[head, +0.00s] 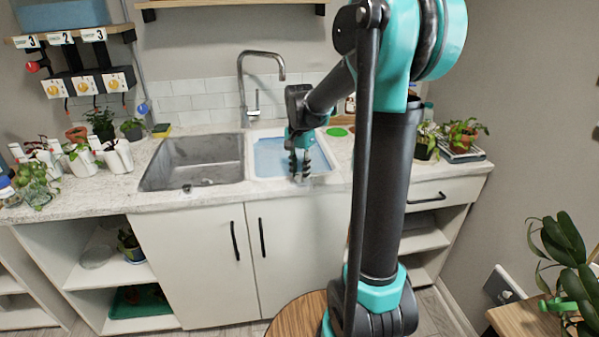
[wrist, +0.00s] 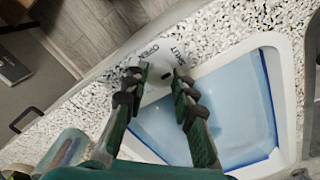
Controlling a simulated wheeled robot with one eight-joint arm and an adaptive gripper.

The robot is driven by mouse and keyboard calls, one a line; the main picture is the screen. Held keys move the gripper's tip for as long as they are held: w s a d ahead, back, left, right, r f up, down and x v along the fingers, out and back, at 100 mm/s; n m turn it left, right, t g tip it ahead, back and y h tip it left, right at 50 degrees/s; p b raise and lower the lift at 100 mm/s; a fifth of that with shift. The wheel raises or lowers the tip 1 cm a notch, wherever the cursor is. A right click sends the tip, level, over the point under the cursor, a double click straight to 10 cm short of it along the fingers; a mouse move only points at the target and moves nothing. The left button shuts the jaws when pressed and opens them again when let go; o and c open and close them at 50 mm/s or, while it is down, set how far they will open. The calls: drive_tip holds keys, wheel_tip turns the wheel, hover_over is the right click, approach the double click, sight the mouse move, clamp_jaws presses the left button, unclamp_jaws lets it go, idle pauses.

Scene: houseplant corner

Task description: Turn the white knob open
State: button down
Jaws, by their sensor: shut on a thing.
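The white knob (wrist: 157,90) sits on the speckled counter by the front rim of the right basin, between my two fingers in the wrist view. Grey "OPEN" and "SHUT" lettering shows just beyond it, with OPEN on the left and SHUT on the right. A small dark mark shows near the knob. My gripper (wrist: 159,79) is shut on the knob, with one finger on each side. In the head view my gripper (head: 299,164) points down at the front of the right basin, and its fingers largely hide the knob there.
The right basin (head: 263,166) holds blue-tinted water; the left grey basin (head: 195,175) is empty. A tall faucet (head: 243,90) rises behind them. White pots (head: 118,157) and plants stand on the counter's left; more plants (head: 462,132) stand at the right end. A wooden round top (head: 295,312) is in front.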

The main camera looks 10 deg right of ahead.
drive_tip(key=shift+n, duration=0.3)
drive_tip(key=n, duration=0.3)
drive_tip(key=shift+n, duration=0.3)
drive_tip(key=n, duration=0.4)
drive_tip(key=shift+n, duration=0.3)
drive_tip(key=n, duration=0.4)
drive_tip(key=shift+n, duration=2.5)
drive_tip(key=c, duration=1.2)
unclamp_jaws()
drive_tip(key=shift+r, duration=0.15)
